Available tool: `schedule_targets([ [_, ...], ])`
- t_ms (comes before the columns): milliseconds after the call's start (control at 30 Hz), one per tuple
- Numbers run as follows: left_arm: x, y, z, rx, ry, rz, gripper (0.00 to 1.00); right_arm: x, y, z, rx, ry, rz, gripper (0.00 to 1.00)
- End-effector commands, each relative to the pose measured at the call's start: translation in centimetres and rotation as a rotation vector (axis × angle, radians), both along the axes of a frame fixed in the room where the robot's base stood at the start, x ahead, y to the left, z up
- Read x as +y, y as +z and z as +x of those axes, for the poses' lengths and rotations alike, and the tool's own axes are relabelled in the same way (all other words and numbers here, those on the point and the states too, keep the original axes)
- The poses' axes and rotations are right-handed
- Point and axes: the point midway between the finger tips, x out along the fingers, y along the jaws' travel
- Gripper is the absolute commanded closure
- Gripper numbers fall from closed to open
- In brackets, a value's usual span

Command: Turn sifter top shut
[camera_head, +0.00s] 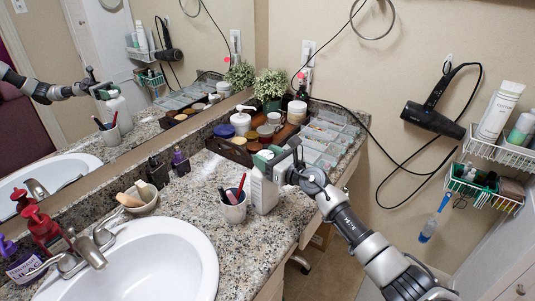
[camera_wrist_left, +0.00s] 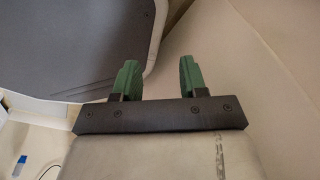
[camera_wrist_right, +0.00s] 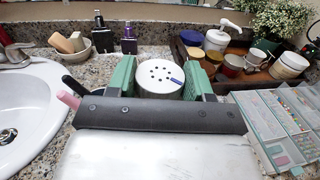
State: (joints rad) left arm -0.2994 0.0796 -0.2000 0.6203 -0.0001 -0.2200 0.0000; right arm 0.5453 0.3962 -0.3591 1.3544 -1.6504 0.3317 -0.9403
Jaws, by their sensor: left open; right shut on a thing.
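The sifter is a white bottle (camera_head: 264,191) standing upright on the granite counter, right of a white cup of pens. Its round white top (camera_wrist_right: 159,77) shows in the right wrist view, with a ring of dark holes and a small purple mark near its right edge. My right gripper (camera_head: 275,160) is shut on the sifter's top, one green finger on each side. It also shows in the right wrist view (camera_wrist_right: 160,80). My left gripper (camera_wrist_left: 158,77) is open and empty, away from the counter; it is not in the head view.
The pen cup (camera_head: 233,206) stands close left of the sifter. The sink (camera_head: 150,262) lies at the lower left. A brown tray (camera_head: 231,153) of jars and clear organizers (camera_head: 325,140) stand behind. A hair dryer (camera_head: 433,110) hangs on the right wall.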

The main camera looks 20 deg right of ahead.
Motion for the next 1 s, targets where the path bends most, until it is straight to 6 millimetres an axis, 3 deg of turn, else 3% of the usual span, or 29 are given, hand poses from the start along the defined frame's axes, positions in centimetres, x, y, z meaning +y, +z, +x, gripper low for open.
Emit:
schedule_targets([
  [100,0.0,0.0,0.0,0.000,0.000,0.000,0.57,0.0,0.0,0.0,0.000,0.001,0.001,0.73],
  [133,0.0,0.0,0.0,0.000,0.000,0.000,0.57,0.0,0.0,0.0,0.000,0.001,0.000,0.44],
  [267,0.0,0.0,0.0,0.000,0.000,0.000,0.57,0.0,0.0,0.0,0.000,0.001,0.000,0.24],
  [667,0.0,0.1,0.0,0.000,0.000,0.000,0.57,-0.5,0.0,-0.7,0.000,0.000,-0.002,0.23],
  [1000,0.0,0.5,0.0,0.000,0.000,0.000,0.57,-3.7,-0.2,-6.4,0.001,0.000,-0.004,0.23],
])
